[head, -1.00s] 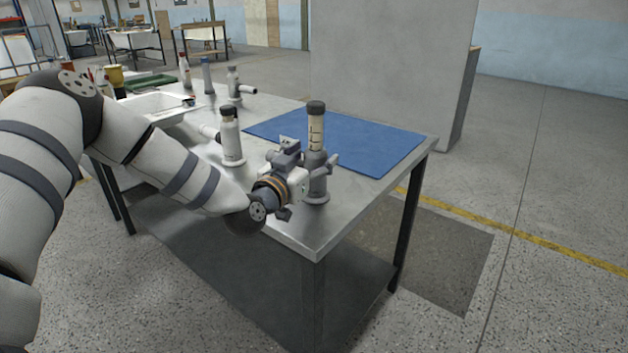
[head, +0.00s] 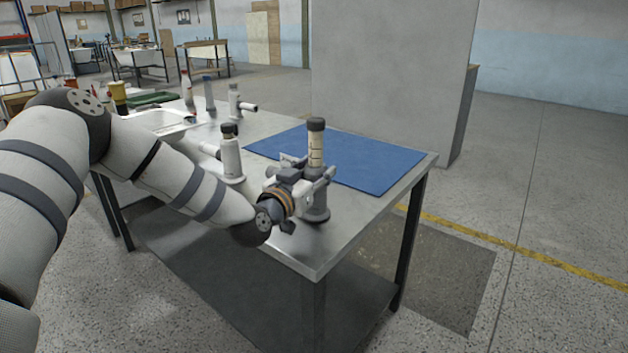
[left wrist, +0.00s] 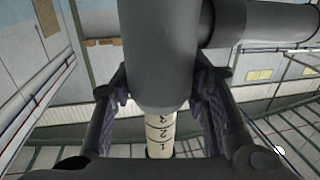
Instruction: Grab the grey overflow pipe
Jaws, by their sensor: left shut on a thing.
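The grey overflow pipe (head: 316,208) stands upright near the front corner of the metal table. It has a wide round foot, a cream section with dark marks and a dark cap. My left gripper (head: 314,181) is shut on its grey body, below the cream section. In the left wrist view the pipe (left wrist: 160,50) fills the middle, with a side branch to the right. The two fingers of my left gripper (left wrist: 160,100) lie on either side of it. The foot appears to rest on the table. My right gripper is not in view.
A white pipe (head: 231,158) stands to the left of my gripper, and another white pipe (head: 234,102) stands farther back. A blue mat (head: 370,160) lies behind the grey pipe, its surface clear. The metal table's (head: 310,257) front edge is close by. A white basin (head: 160,121) is at the left.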

